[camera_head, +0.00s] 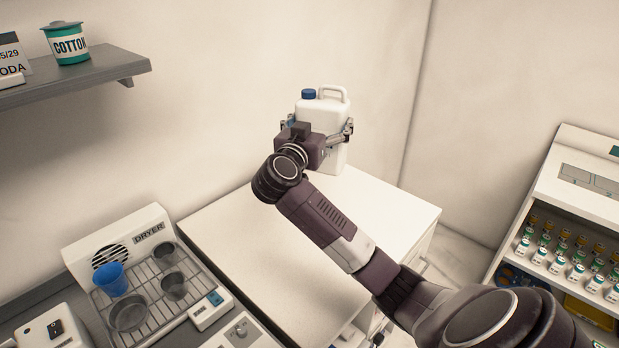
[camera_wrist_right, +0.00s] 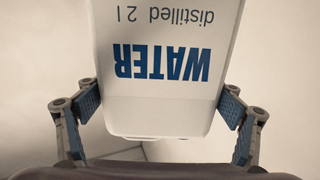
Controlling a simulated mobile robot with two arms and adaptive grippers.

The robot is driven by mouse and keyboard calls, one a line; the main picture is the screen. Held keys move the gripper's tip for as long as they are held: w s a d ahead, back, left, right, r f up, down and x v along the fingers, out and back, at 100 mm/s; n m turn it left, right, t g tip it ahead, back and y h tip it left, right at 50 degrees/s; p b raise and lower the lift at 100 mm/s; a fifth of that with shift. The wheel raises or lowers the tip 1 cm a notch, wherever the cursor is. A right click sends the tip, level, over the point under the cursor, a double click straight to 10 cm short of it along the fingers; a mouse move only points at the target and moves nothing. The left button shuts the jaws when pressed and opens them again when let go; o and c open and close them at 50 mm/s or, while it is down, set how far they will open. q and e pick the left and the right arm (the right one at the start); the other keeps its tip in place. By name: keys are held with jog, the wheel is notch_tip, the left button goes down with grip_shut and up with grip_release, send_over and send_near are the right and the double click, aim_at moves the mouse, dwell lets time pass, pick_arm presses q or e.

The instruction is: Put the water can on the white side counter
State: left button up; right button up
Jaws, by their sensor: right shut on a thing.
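The water can (camera_head: 322,108) is a white jug with a blue cap and a handle, upright at the back of the white side counter (camera_head: 385,208). My right gripper (camera_head: 318,130) is shut on the can, with a finger on each side. In the right wrist view the can (camera_wrist_right: 165,95) fills the middle, its WATER label upside down, between the blue pads of my right gripper (camera_wrist_right: 163,108). My arm hides the can's lower front, so I cannot tell whether its base touches the counter top. My left gripper is not in view.
A dryer rack (camera_head: 150,290) with a blue cup (camera_head: 111,279) and dark cups stands left of the counter. A grey shelf (camera_head: 75,77) with a cotton jar (camera_head: 67,43) hangs at upper left. A cabinet of small bottles (camera_head: 590,190) is at right. The counter's left part is clear.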

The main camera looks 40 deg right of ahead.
aim_at(322, 170)
notch_tip(322, 170, down, 13)
jog(key=shift+s+d+r+p, duration=0.1)
jog(key=shift+p, duration=0.25)
jog(key=shift+f, duration=0.75)
notch_tip(322, 170, down, 4)
jog(key=shift+f, duration=0.1)
jog(key=o, duration=1.9)
jog(key=shift+s+f, duration=0.1)
jog(key=shift+f, duration=0.35)
jog(key=shift+c, duration=0.2)
jog(key=shift+o, duration=0.6)
jog(key=shift+a+r, duration=0.1)
jog(key=shift+a, duration=0.15)
